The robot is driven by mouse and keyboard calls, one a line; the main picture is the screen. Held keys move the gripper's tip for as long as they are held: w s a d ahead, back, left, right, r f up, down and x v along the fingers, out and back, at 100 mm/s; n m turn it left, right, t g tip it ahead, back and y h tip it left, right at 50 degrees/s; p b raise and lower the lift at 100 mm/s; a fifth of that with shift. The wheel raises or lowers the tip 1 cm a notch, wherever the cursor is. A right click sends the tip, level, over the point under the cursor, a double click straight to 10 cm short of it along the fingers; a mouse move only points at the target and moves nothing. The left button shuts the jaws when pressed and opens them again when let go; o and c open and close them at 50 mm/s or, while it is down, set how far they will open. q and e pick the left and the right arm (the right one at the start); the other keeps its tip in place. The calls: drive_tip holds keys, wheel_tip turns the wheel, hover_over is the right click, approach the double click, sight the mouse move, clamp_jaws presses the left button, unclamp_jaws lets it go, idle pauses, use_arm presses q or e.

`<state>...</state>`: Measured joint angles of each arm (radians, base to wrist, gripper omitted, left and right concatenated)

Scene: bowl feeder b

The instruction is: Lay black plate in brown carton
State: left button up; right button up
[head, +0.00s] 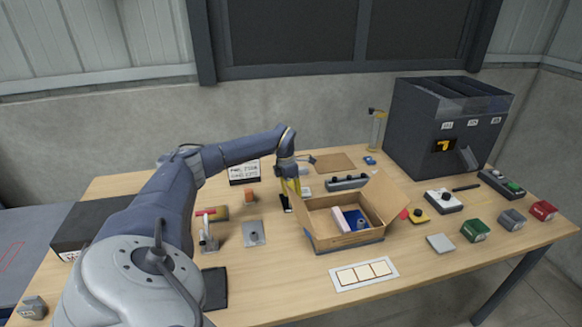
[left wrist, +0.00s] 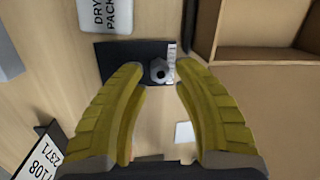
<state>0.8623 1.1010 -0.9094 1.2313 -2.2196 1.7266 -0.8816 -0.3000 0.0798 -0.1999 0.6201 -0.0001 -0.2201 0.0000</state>
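The black plate (left wrist: 118,58) lies flat on the table in the left wrist view, with a round metal knob and a white label on it. In the head view only a dark part of it (head: 287,204) shows beside the carton. The brown carton (head: 349,241) stands open with its flaps out; its wall also shows at the right of the left wrist view (left wrist: 270,85). My left gripper (head: 291,187) is above the plate beside the carton. Its yellow fingers (left wrist: 158,75) are apart, with the knob seen between them and nothing held. My right gripper is not in view.
The carton holds a pale pink box (head: 339,220) and a blue item. A white-framed panel (head: 364,274) lies before the carton. A dark dispenser (head: 425,130) stands back right. Small coloured boxes line the right edge.

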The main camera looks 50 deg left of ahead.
use_arm(q)
drive_tip(key=shift+d+f, duration=0.2)
drive_tip(key=shift+f, duration=1.15)
clamp_jaws()
